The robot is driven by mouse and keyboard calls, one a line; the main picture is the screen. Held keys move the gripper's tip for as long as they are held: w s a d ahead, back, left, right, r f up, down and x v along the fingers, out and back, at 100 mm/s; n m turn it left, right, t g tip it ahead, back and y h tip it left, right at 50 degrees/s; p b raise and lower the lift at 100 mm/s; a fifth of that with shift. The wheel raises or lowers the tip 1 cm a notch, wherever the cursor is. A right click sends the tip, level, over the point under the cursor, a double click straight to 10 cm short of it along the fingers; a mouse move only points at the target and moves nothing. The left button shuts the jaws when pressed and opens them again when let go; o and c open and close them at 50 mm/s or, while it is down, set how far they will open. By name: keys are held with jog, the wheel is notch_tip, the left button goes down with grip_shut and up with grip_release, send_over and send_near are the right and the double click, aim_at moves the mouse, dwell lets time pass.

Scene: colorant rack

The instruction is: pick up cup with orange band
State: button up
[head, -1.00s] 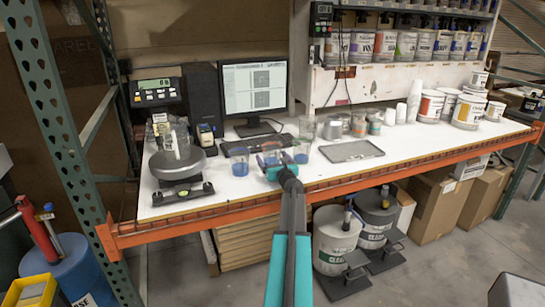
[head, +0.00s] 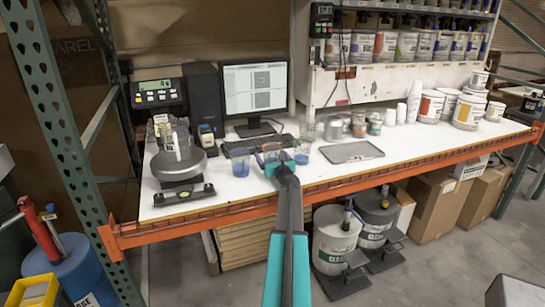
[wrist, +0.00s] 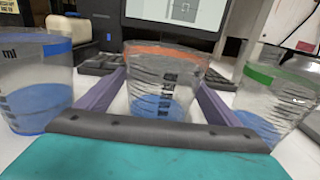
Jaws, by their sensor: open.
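The clear cup with the orange band (wrist: 165,90) stands upright in the middle of the wrist view, with blue liquid in its bottom. My gripper (wrist: 160,100) is open, with one purple finger on each side of this cup. The cup's lowest part is hidden behind the gripper's dark front edge. In the head view my gripper (head: 272,160) is at the front of the white table, over the cup, which it partly hides. A blue-banded cup (wrist: 35,90) stands to the left and a green-banded cup (wrist: 272,100) to the right, both holding blue liquid.
A keyboard (head: 256,143) and a monitor (head: 254,88) stand behind the cups. A scale with a round plate (head: 178,165) is to the left. A grey tray (head: 350,152) lies to the right, with bare white table (head: 330,172) in front of it.

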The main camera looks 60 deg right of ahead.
jog(key=shift+w+d, duration=0.45)
jog(key=shift+w, duration=0.1)
jog(key=shift+c, duration=0.4)
jog(key=c, duration=1.1)
